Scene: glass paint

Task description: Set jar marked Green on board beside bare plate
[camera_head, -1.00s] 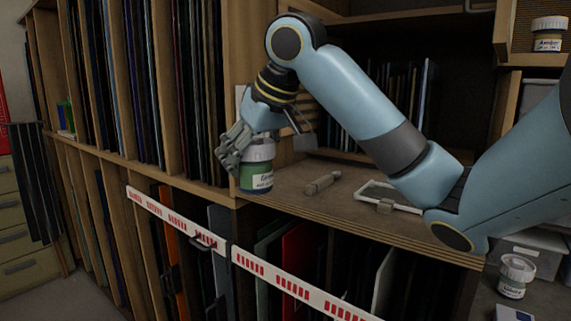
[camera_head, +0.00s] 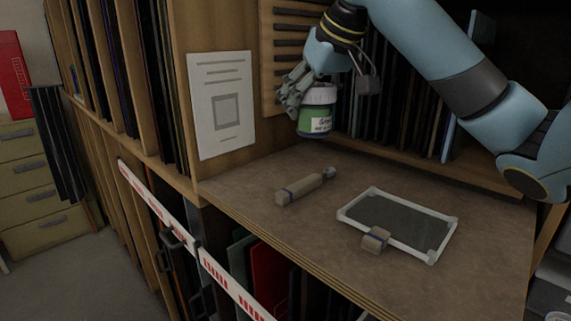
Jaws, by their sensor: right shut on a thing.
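The jar with a green band and a label that seems to read Green (camera_head: 314,117) is held upright in the air above the back of the board. My right gripper (camera_head: 300,95) is shut on it near its white lid, from its left side. The board (camera_head: 265,222) is a brown worktop with a light ply edge. The bare plate (camera_head: 397,222) is a dark pane in a white frame, lying flat on the board to the right of and nearer than the jar. My left gripper is not in view.
A wooden-handled tool (camera_head: 303,187) lies on the board left of the plate. A small block (camera_head: 375,239) sits at the frame's near edge. A paper sheet (camera_head: 222,105) is on the panel at left. Upright glass sheets stand behind. The board's front left is clear.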

